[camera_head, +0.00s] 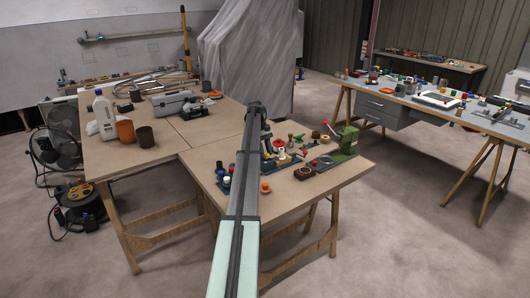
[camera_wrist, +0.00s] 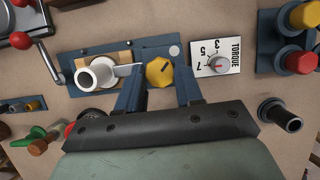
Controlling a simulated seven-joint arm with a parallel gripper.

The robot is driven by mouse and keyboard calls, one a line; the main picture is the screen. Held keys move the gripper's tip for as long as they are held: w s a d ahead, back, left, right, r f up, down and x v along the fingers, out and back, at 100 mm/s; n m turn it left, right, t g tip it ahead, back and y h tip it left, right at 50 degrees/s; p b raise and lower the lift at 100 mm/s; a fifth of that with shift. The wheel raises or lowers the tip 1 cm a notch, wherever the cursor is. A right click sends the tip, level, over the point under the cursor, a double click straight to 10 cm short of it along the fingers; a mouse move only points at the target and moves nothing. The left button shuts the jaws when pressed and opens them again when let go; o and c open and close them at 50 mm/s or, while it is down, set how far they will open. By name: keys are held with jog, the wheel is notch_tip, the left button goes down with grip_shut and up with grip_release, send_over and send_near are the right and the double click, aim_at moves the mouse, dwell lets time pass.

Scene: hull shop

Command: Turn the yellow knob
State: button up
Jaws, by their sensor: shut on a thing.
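The yellow knob (camera_wrist: 159,71) is in the upper middle of the wrist view, with a dark pointer line across its face. It sits on a dark blue plate (camera_wrist: 85,65). My gripper (camera_wrist: 158,75) is shut on it, one dark blue finger at its left side and one at its right. A white card (camera_wrist: 212,58) marked TORQUE, with several numbers and a small red-pointed dial, lies just right of the knob. In the head view my arm reaches over the near table, and I cannot make out the knob there.
A white cup-like part (camera_wrist: 97,75) stands close left of the knob. Red and yellow buttons (camera_wrist: 301,62) on dark blue bases are at the right, a red-balled lever (camera_wrist: 21,41) at the upper left. A green press (camera_head: 345,141) stands at the table's right side. The table's near right corner is bare.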

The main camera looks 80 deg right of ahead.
dwell(0.3)
jog(key=o, duration=1)
jog(key=shift+r, duration=0.1)
jog(key=v, duration=0.7)
jog(key=shift+d+r, duration=0.1)
jog(key=shift+r, duration=0.1)
